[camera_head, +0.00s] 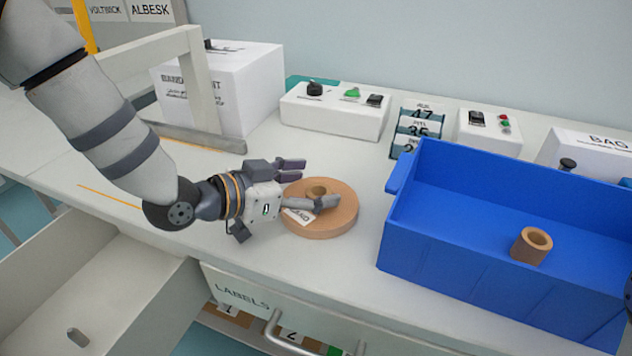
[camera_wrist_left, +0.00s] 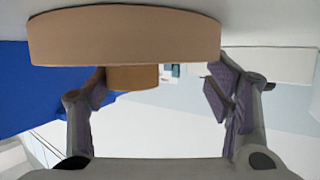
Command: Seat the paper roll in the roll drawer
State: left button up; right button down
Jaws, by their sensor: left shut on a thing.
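The paper roll (camera_head: 330,219) is a wide tan disc with a short hollow core (camera_head: 316,188) standing up from its middle. It lies flat on the white counter, with a printed label on its top. My left gripper (camera_head: 308,182) is over the roll, with its fingers on either side of the core. In the left wrist view the roll (camera_wrist_left: 125,37) fills the top and its core (camera_wrist_left: 132,77) shows near the left finger.
A blue bin (camera_head: 450,256) with a small brown core (camera_head: 530,247) stands right of the roll. A white box (camera_head: 262,88), a grey frame (camera_head: 200,85) and a control box (camera_head: 335,112) stand behind. A drawer marked LABELS (camera_head: 240,296) is below the counter edge.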

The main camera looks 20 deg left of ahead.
pick_arm(q)
jog(key=shift+s+a+r, duration=0.1)
jog(key=shift+r, duration=0.15)
jog(key=shift+a+f, duration=0.1)
jog(key=shift+f, duration=0.05)
jog(key=o, duration=1.1)
jog(key=shift+w+f, duration=0.15)
jog(key=shift+w, duration=0.1)
jog(key=o, duration=0.3)
